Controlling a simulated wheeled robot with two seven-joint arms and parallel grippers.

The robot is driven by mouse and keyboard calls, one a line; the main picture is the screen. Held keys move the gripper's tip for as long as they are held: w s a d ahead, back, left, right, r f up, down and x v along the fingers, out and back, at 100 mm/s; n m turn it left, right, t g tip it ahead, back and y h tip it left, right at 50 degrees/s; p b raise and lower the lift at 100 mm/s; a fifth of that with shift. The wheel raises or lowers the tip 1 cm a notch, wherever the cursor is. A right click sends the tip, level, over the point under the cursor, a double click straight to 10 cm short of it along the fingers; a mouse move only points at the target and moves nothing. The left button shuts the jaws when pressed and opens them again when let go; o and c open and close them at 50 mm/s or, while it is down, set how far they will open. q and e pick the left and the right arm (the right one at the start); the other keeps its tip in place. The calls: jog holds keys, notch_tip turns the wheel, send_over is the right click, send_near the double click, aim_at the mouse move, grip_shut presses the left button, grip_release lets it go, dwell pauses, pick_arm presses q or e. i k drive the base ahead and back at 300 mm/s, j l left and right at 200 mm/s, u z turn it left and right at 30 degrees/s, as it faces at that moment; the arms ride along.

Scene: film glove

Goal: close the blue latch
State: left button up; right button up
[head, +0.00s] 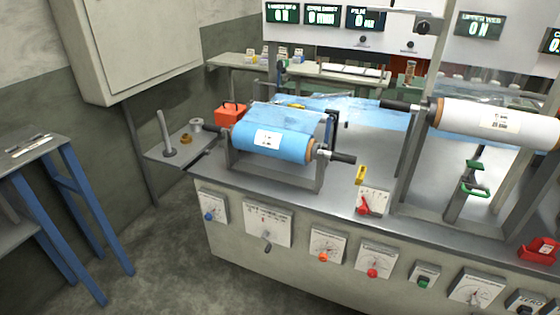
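I cannot make out a blue latch for certain. A roll of blue film (290,140) lies across a grey metal stand (232,160) on the machine bench, with a white label on its front. A dark upright bar (331,132) stands at the roll's right end; whether it is a latch, open or closed, I cannot tell. A small blue knob (209,216) sits on the leftmost front panel. Neither of my grippers is in view.
A white roll (495,122) sits on a taller frame at the right. A green-handled clamp (473,187) stands below it, and a red block (540,248) lies at the front right. An orange box (230,114) is behind left. A blue-legged table (30,150) stands at the left, with open floor between.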

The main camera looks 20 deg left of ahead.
aim_at(330, 128)
jog(key=i+j+z, duration=0.25)
jog(key=i, duration=0.3)
jog(key=i+j+z, duration=0.2)
jog(key=i+j, duration=0.15)
jog(key=i, duration=0.2)
